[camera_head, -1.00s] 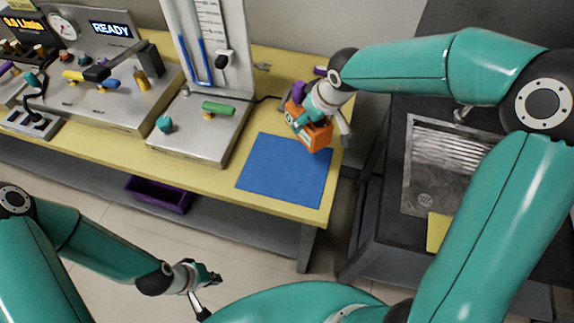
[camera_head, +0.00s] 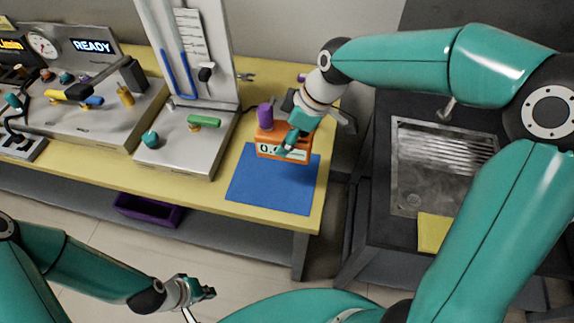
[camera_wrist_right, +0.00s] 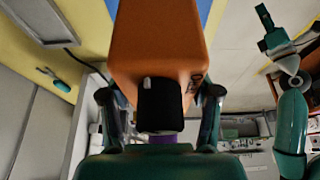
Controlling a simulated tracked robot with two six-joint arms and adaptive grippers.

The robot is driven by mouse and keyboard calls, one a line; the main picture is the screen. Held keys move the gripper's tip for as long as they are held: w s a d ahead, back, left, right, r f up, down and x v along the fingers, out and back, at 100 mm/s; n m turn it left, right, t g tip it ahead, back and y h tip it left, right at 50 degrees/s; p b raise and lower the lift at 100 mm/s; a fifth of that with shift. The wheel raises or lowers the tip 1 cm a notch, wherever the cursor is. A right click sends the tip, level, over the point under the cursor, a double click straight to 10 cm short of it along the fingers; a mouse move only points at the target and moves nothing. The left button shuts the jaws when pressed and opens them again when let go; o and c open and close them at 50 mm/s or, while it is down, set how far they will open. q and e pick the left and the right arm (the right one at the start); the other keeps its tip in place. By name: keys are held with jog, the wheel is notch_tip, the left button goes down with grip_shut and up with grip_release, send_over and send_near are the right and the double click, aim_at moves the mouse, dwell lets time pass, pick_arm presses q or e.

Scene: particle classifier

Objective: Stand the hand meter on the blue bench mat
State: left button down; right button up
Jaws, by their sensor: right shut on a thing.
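The hand meter (camera_head: 270,138) is an orange box with a pale display and a purple part on top. My right gripper (camera_head: 293,137) is shut on it. The meter looks roughly upright at the back edge of the blue bench mat (camera_head: 268,190); whether it touches the mat I cannot tell. In the right wrist view the orange meter (camera_wrist_right: 158,40) fills the space between the right gripper's fingers (camera_wrist_right: 160,105), and a strip of blue mat (camera_wrist_right: 205,10) shows behind it. My left gripper (camera_head: 203,292) hangs low in front of the bench; its jaws are unclear.
A panel with blue tubes and a green-handled valve (camera_head: 204,121) stands left of the mat. Small pliers (camera_head: 245,76) lie behind. A dark sink unit with a metal basin (camera_head: 440,165) is to the right. A purple bin (camera_head: 147,210) sits below the bench.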

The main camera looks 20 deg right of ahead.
aim_at(309, 143)
notch_tip(309, 143, down, 12)
jog(key=shift+r, duration=0.1)
dwell(0.4)
jog(key=o, duration=1.5)
jog(key=shift+s, duration=0.1)
jog(key=shift+r, duration=0.1)
jog(key=v, duration=1.1)
jog(key=shift+s+d+r, duration=0.15)
jog(key=shift+d+r, duration=0.05)
jog(key=shift+r, duration=0.15)
